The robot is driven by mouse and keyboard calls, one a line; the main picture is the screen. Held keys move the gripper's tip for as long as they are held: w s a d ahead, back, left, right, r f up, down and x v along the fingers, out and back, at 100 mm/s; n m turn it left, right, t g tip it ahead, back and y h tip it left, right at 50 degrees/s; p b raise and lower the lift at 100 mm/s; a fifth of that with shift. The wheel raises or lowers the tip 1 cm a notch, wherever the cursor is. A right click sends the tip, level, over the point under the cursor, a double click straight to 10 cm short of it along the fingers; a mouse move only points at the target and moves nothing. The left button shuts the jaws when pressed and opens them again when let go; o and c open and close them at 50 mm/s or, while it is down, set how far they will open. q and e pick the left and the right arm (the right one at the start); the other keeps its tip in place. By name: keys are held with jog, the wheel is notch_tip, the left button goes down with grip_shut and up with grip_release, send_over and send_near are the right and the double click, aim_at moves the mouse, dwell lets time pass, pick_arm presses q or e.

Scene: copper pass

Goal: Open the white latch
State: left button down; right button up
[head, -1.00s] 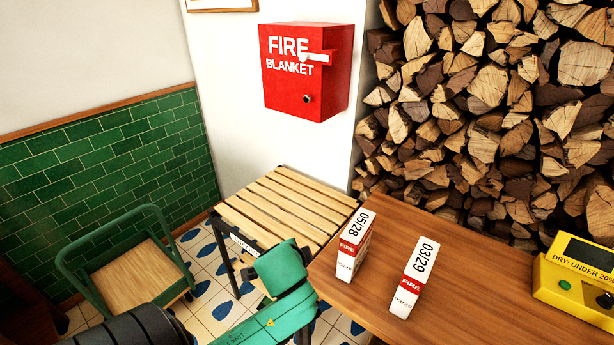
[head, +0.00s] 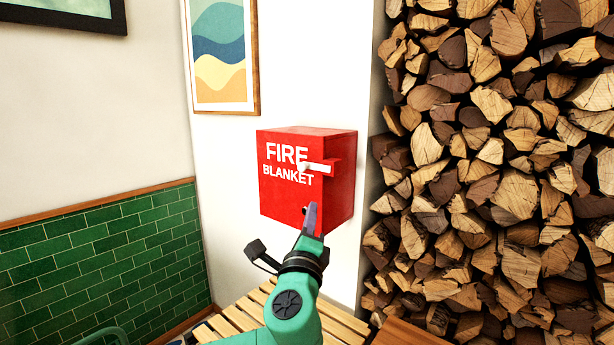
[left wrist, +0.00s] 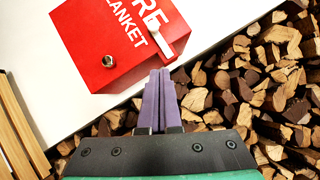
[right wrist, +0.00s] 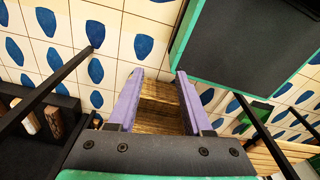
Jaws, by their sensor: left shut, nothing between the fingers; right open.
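The white latch (head: 316,167) is a short bar lying roughly level across the front of the red fire blanket box (head: 285,198), near its right edge. It also shows at the top of the left wrist view (left wrist: 153,20). The box is mounted on the white wall and looks closed. My left gripper (head: 311,208) is shut and empty, its purple fingers pointing up below the latch and overlapping the box's lower front in the head view. In the left wrist view its fingertips (left wrist: 160,72) appear apart from the latch. My right gripper (right wrist: 154,74) is open and empty, away from the box.
A stacked log wall (head: 500,170) stands close to the right of the box. A slatted wooden table (head: 240,326) is below it. A framed picture (head: 222,55) hangs above left. The wall left of the box is clear.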

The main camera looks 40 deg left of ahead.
pick_arm(q)
jog(key=p, duration=0.4)
send_near(309, 168)
jog(key=w+d, duration=0.1)
jog(key=d, duration=0.1)
jog(key=w+a+p, duration=0.1)
jog(key=a, duration=0.1)
jog(key=w+a+r+p, duration=0.1)
jog(key=a, duration=0.1)
jog(key=shift+w+r+p, duration=0.1)
jog(key=shift+w+p, duration=0.25)
jog(key=shift+a, duration=0.25)
pick_arm(e)
notch_tip(309, 168, up, 7)
jog(key=shift+s+d+f, duration=0.15)
jog(key=shift+s, duration=0.05)
pick_arm(q)
jog(key=shift+d, duration=0.1)
pick_arm(e)
jog(key=shift+d, duration=0.2)
jog(key=shift+w+f, duration=0.1)
